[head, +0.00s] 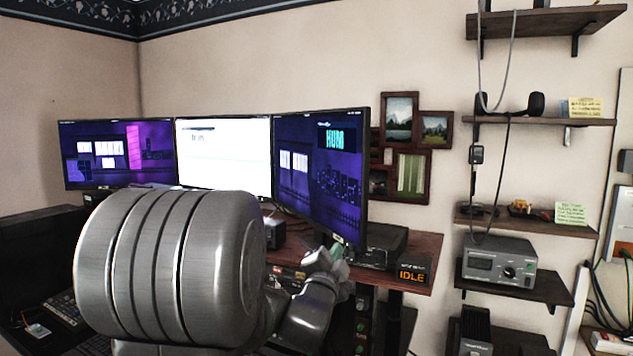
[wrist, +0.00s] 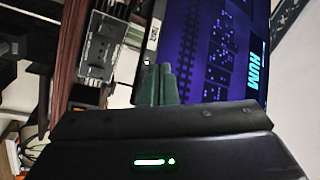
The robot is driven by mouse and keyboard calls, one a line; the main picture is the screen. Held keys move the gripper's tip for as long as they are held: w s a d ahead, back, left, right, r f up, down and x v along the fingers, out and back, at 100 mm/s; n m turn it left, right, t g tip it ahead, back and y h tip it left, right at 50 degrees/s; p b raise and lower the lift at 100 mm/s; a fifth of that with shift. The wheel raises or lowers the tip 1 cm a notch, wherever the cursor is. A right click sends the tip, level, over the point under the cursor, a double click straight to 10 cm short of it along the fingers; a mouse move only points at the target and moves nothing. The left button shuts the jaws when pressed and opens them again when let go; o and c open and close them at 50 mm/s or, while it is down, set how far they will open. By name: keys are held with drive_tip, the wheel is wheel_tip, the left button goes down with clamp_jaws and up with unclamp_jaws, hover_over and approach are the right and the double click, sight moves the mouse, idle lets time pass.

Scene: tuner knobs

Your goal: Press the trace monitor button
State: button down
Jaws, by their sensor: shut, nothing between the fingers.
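Three monitors stand on the desk: a left one (head: 115,155) with a purple picture, a middle one (head: 223,160) with a white screen, and a right one (head: 322,175) reading HUM. I cannot tell which is the trace monitor. The right monitor also fills the upper right of the wrist view (wrist: 210,50), turned sideways; small white marks show on its bezel (wrist: 150,45). No button is clearly readable. My gripper (wrist: 160,70) has its dark green fingers together and empty, by that monitor's lower edge. In the head view it (head: 340,258) is partly hidden by my arm.
A small box reading IDLE (head: 412,270) sits at the desk's (head: 425,245) right end, near a dark box (head: 383,246). Shelves with a grey device (head: 498,264) stand to the right. Picture frames (head: 411,172) hang behind.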

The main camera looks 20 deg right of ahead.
drive_tip(key=a, duration=0.6)
drive_tip(key=shift+s+b, duration=0.2)
drive_tip(key=shift+b, duration=0.1)
